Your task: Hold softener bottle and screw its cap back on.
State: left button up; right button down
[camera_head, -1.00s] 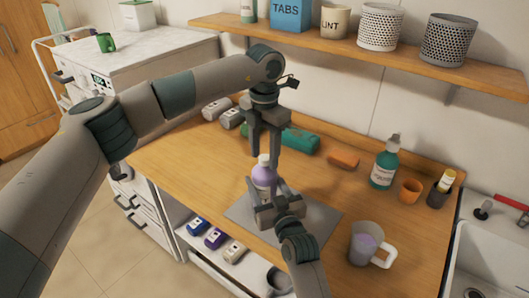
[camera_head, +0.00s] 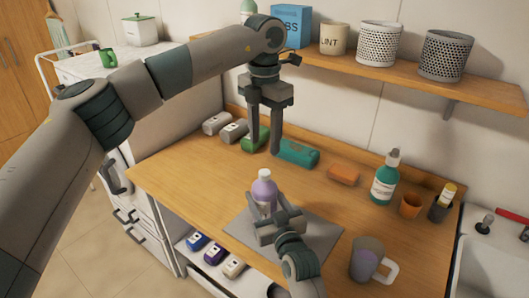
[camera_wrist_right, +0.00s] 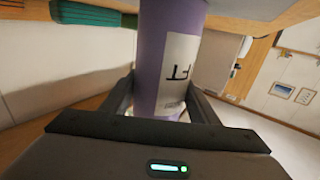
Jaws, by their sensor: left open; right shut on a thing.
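The softener bottle (camera_head: 264,190) is purple with a white label and stands upright at the grey mat (camera_head: 315,236). Its white cap (camera_head: 264,173) is on top of the neck; I cannot tell how tight it is. My right gripper (camera_head: 275,213) is shut around the bottle's body. In the right wrist view the purple bottle (camera_wrist_right: 170,50) stands between the fingers of the right gripper (camera_wrist_right: 162,95). My left gripper (camera_head: 265,151) is open and empty, pointing down, raised above the cap and apart from it.
A mug (camera_head: 367,259) stands right of the mat. A green pump bottle (camera_head: 385,180), an orange cup (camera_head: 410,206) and an orange block (camera_head: 344,174) are further back. A shelf (camera_head: 400,72) with containers runs along the wall.

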pick_arm(q)
jog(key=shift+r, duration=1.25)
pick_arm(e)
jog(key=c, duration=0.6)
grip_release()
jog(key=shift+s, duration=0.1)
pick_arm(q)
notch_tip(320, 180, down, 4)
jog(key=b, duration=0.4)
pick_arm(e)
jog(key=shift+v, duration=8.6)
pick_arm(q)
jog(key=shift+f, duration=0.1)
